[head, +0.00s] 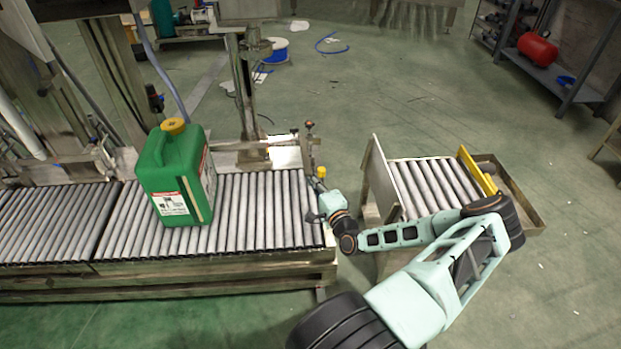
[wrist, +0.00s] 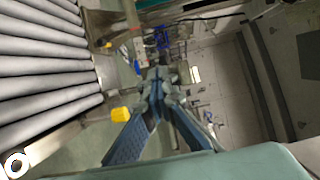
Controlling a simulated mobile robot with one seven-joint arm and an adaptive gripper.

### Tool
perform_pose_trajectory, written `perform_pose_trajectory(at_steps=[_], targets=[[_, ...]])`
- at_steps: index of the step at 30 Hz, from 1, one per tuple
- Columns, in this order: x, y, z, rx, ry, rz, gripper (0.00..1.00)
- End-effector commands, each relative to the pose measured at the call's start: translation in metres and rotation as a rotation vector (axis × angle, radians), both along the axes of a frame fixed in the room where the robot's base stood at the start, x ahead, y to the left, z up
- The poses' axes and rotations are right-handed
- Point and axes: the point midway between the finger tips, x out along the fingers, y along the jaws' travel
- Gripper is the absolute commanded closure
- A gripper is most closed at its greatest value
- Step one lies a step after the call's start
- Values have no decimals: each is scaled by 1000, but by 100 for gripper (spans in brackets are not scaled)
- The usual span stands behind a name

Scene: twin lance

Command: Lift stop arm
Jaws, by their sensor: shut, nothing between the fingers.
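A metal post with a thin crossbar (head: 310,140) stands at the right end of the roller conveyor, and a yellow knob (head: 322,172) shows just below it. I cannot tell for certain which part is the stop arm. My gripper (head: 317,188) is at the conveyor's end, close to the knob; I cannot tell whether they touch. In the wrist view my gripper (wrist: 160,82) has its fingertips together with nothing between them. The yellow knob (wrist: 120,114) shows to the left of the fingers, apart from them in the picture.
A green jug (head: 175,175) with a yellow cap stands upright on the roller conveyor (head: 265,215). A shorter roller section (head: 430,185) with an upright plate stands to the right, across a gap. My arm extends over the front of this gap. Open green floor lies behind.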

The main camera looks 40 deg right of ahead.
Motion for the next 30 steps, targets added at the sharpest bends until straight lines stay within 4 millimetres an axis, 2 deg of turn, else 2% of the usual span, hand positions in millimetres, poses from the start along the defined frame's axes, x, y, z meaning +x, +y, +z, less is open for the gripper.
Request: perform_pose_trajectory(at_steps=[7,22,30], targets=[[2,0,9,0,-2,1,100],[11,-6,52,-1,-1,1,100],[12,-7,54,1,-1,1,100]])
